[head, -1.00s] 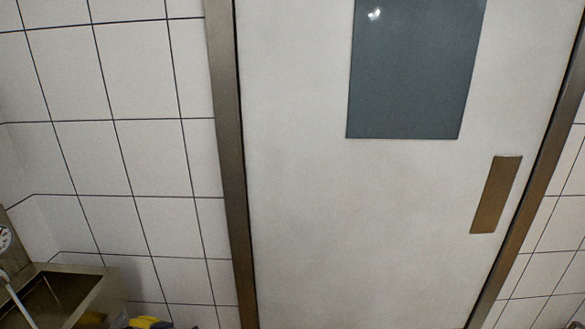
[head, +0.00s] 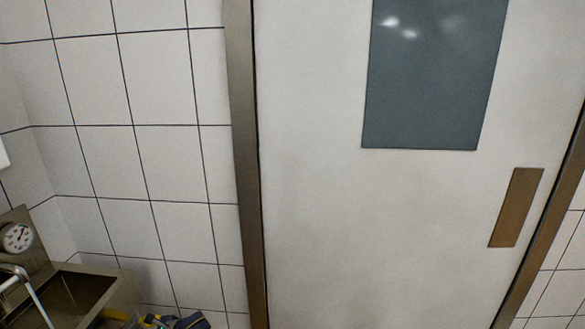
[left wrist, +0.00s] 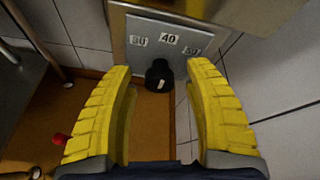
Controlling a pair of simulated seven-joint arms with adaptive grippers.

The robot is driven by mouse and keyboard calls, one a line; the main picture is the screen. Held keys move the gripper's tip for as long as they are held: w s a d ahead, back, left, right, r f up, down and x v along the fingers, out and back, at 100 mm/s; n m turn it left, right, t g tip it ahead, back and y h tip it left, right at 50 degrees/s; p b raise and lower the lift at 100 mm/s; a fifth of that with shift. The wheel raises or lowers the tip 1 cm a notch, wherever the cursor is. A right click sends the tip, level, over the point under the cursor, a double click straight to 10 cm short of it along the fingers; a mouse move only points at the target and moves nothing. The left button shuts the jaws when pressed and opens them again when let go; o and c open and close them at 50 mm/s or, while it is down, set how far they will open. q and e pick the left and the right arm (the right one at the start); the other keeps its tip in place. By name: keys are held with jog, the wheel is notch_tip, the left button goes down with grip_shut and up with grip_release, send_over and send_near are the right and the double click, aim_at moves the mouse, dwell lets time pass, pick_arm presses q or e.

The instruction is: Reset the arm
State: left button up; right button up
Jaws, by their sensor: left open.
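My left gripper (left wrist: 160,72) is open in the left wrist view, with its two yellow ribbed fingers well apart. A black knob (left wrist: 159,75) on a metal panel (left wrist: 150,35) shows between and beyond the fingertips. I see no contact between the fingers and the knob. The panel carries number labels, one reading 40. In the head view, only a yellow and dark part of a gripper (head: 165,321) shows at the bottom edge, and its fingertips cannot be made out. My right gripper cannot be identified in either view.
A metal basin (head: 95,295) with a round dial gauge (head: 17,237) and a pale curved pipe is at the lower left. A white door (head: 370,220) with a dark window (head: 433,80) and brown handle plate (head: 516,207) fills the right. White tiled wall lies between.

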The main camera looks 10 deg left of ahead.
pick_arm(q)
jog(key=shift+m+g, duration=0.4)
jog(key=shift+m, duration=0.2)
jog(key=s+v, duration=0.1)
jog(key=v, duration=0.6)
jog(key=shift+w, duration=0.5)
pick_arm(e)
jog(key=shift+d, duration=0.15)
pick_arm(q)
jog(key=shift+d, duration=0.1)
pick_arm(e)
jog(key=shift+w, duration=0.1)
